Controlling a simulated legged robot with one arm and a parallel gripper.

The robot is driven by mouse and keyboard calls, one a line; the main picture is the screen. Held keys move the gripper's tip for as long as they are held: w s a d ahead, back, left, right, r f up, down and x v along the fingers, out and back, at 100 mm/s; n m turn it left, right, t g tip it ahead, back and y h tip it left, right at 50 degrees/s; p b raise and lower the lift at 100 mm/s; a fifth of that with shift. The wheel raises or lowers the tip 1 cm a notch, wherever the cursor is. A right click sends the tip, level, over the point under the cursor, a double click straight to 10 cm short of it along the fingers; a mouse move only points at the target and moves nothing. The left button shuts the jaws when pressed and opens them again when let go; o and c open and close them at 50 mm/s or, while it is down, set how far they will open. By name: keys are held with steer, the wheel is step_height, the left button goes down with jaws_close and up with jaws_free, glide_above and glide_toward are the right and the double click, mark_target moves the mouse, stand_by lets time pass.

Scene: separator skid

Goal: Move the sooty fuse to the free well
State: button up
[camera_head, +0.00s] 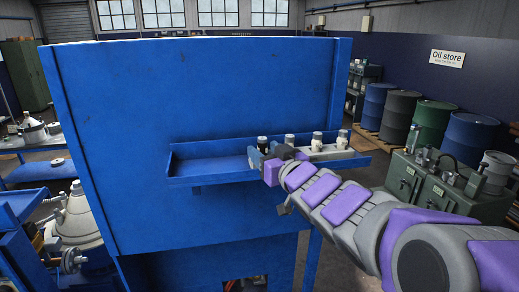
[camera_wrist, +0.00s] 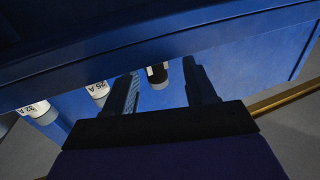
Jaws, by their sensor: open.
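The sooty fuse (camera_head: 262,142) is dark-topped and stands at the left end of a row of pale fuses on the blue shelf. In the wrist view the sooty fuse (camera_wrist: 157,75) shows dark with a pale end, between the two fingers. My gripper (camera_head: 260,159) is at the shelf's front, by this fuse. In the wrist view my gripper (camera_wrist: 162,70) is open, with a gap on each side of the fuse. I cannot tell whether a finger touches it. A pale holder block (camera_head: 325,154) is under the row, partly hidden by my arm. I cannot make out the free well.
Pale fuses stand to the right: one (camera_head: 290,140), another (camera_head: 317,141) and a third (camera_head: 342,139). Two labelled ones show in the wrist view, 25 A (camera_wrist: 99,91) and 32 A (camera_wrist: 36,109). The shelf's left part (camera_head: 210,168) is bare. A tall blue panel (camera_head: 200,90) rises behind.

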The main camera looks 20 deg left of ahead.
steer(key=w+v, duration=0.1)
steer(key=v, duration=0.6)
steer(key=s+d+f+m+g+h, duration=0.2)
steer(key=s+d+f+m+h, duration=0.3)
steer(key=d+f, duration=0.55)
steer(key=s+d+f+m+g+h, duration=0.1)
steer(key=s+d+f+g+h, duration=0.15)
steer(key=d+f+h, duration=0.75)
steer(key=s+d+f+m+g, duration=0.1)
steer(key=s+d+g, duration=0.1)
steer(key=s, duration=0.7)
steer(key=s+d+f+m+g+y, duration=0.1)
steer(key=s+d+f+g, duration=0.1)
steer(key=s, duration=0.7)
steer(key=s+d+f+m+g, duration=0.1)
steer(key=s+d+g, duration=0.3)
steer(key=s, duration=0.6)
steer(key=shift+f+g+y+b, duration=0.35)
steer(key=shift+f+g, duration=0.2)
steer(key=shift+g, duration=0.2)
steer(key=shift+d, duration=0.15)
